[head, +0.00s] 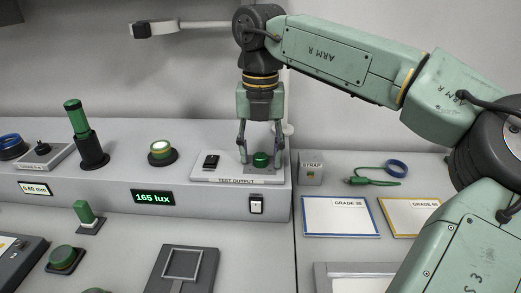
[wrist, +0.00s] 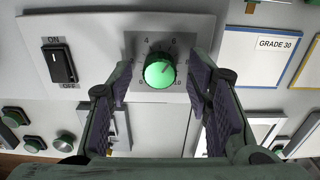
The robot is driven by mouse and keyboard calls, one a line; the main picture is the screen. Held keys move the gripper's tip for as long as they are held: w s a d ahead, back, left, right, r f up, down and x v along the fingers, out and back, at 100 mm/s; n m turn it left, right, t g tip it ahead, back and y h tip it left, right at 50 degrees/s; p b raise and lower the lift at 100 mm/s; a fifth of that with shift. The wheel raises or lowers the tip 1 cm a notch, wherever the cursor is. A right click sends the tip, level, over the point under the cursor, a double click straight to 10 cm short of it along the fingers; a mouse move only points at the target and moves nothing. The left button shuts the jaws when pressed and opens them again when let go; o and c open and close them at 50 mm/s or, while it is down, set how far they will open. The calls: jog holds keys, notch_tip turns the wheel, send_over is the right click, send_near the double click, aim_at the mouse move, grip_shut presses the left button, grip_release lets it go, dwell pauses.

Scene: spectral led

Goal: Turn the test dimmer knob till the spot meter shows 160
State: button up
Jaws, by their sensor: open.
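The test dimmer knob (head: 261,160) is a round green knob on the plate labelled TEST OUTPUT. In the wrist view the green knob (wrist: 159,74) sits in the middle of a numbered dial plate (wrist: 145,98). My gripper (head: 261,150) points down over the knob. In the wrist view the fingers of my gripper (wrist: 161,80) are apart, one on each side of the knob, with gaps showing between them and it. The meter display (head: 153,197) on the console front reads 165 lux in green.
A black ON/OFF rocker switch (wrist: 60,63) is left of the knob. A lit round button (head: 162,152) and a dark post with a green top (head: 77,118) stand farther left. The GRADE 30 card (head: 340,217) lies to the right, below a blue ring (head: 396,168).

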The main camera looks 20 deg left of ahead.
aim_at(260, 156)
jog(key=shift+r, duration=0.1)
notch_tip(260, 156, up, 7)
jog(key=shift+r, duration=0.2)
dwell(0.4)
jog(key=shift+c, duration=0.3)
dwell(2.7)
